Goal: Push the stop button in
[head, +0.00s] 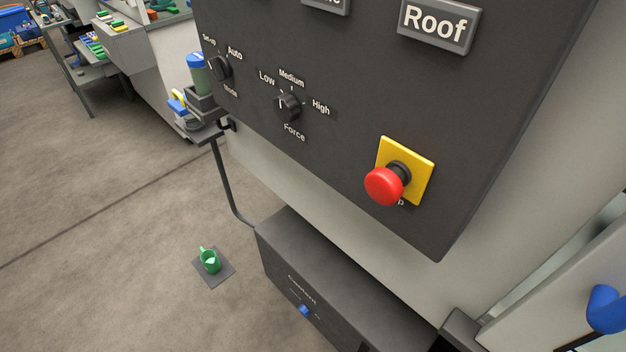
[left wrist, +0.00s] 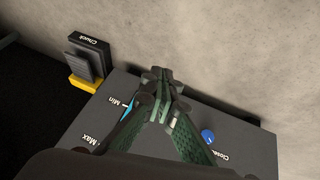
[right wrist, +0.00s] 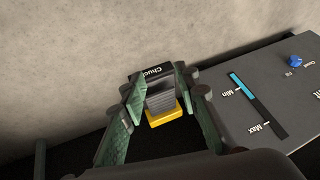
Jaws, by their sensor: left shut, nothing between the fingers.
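The stop button is a red mushroom head (head: 384,186) on a yellow square plate (head: 421,160), low on the dark control panel in the head view. It stands out from its plate on a dark stem. Neither gripper shows in the head view, so nothing is at the button there. My left gripper (left wrist: 164,76) is shut and empty in the left wrist view, above a grey box with a slider and a blue knob. My right gripper (right wrist: 160,84) is open in the right wrist view, its fingers to either side of the Chuck pedal (right wrist: 161,98), with nothing held.
The panel (head: 330,60) also carries a Force knob (head: 289,106), a Mode knob (head: 220,68) and a Roof button (head: 437,24). A Coolant box (head: 325,285) juts out below it. Open floor lies left.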

